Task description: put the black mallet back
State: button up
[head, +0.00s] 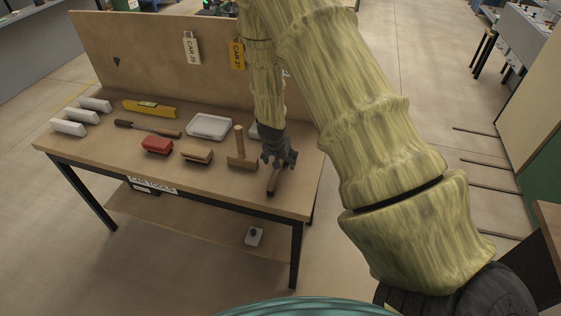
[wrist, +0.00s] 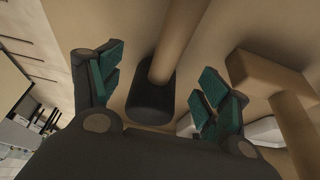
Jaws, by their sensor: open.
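The black mallet shows in the wrist view as a dark rounded head (wrist: 152,100) with a light wooden handle (wrist: 182,38) running up the picture. My gripper (wrist: 160,86) is open, its green-padded fingers on either side of the mallet with gaps showing. I cannot tell how deep the mallet sits between them. In the head view my gripper (head: 279,165) points down at the bench's right front part.
A wooden mallet (head: 243,162) stands handle-up close left of my gripper. The bench (head: 100,150) also holds a wooden float (head: 197,156), red block (head: 157,145), white tray (head: 209,126), yellow level (head: 150,109) and white blocks (head: 68,127). A backboard (head: 150,55) with hanging tags rises behind.

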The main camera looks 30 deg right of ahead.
jog(key=v, duration=0.9)
jog(key=shift+s+r, duration=0.15)
jog(key=shift+r, duration=0.2)
jog(key=shift+a+f, duration=0.1)
jog(key=shift+a, duration=0.05)
